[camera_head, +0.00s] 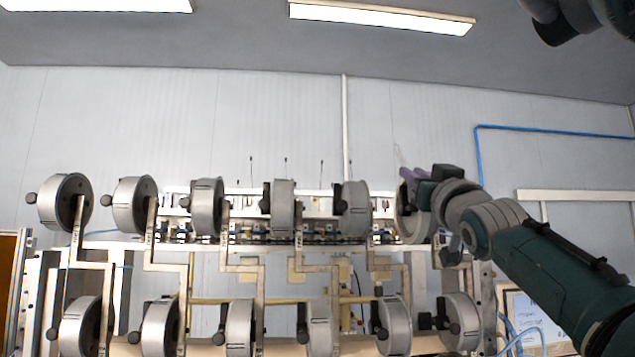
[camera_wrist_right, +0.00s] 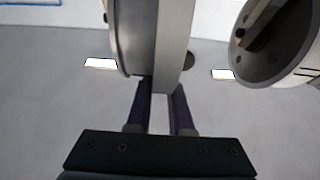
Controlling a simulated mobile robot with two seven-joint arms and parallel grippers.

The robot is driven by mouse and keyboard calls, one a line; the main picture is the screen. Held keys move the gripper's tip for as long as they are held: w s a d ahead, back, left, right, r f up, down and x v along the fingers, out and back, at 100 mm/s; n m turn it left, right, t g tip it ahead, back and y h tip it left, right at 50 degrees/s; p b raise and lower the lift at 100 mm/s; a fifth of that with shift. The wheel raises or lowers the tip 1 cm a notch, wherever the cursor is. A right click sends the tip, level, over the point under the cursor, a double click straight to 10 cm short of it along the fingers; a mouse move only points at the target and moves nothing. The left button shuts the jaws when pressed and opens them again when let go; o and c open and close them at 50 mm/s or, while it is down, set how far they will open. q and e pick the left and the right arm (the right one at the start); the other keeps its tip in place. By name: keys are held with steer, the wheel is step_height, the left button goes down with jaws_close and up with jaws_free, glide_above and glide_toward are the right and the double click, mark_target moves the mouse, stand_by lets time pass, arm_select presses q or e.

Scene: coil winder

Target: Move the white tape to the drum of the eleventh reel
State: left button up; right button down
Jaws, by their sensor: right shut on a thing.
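Grey reels hang in two rows on a metal frame in the head view. My right gripper (camera_head: 408,180) is at the top of the rightmost upper reel (camera_head: 415,218). In the right wrist view its purple fingers (camera_wrist_right: 163,92) are shut on the near end of a pale grey strip (camera_wrist_right: 174,40). The strip runs upward in that view, close beside a grey drum (camera_wrist_right: 130,35). I cannot tell whether this strip is the white tape, and I pick out no other white tape. No reel numbers are readable. My left gripper is not in view.
The neighbouring upper reel (camera_head: 355,209) is close to the left of my right gripper; lower reels, such as the rightmost one (camera_head: 463,322), hang beneath. Bent metal bars (camera_head: 300,245) stand between the reels. A screen (camera_head: 522,318) is at the lower right. Space above the upper row is clear.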

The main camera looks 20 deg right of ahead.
steer(key=shift+s+d, duration=0.1)
steer(key=shift+d, duration=0.2)
steer(key=c, duration=1.1)
jaws_free()
steer(key=shift+s, duration=0.1)
steer(key=shift+v, duration=2.8)
steer(key=shift+o, duration=0.4)
steer(key=shift+r, duration=0.2)
steer(key=o, duration=0.5)
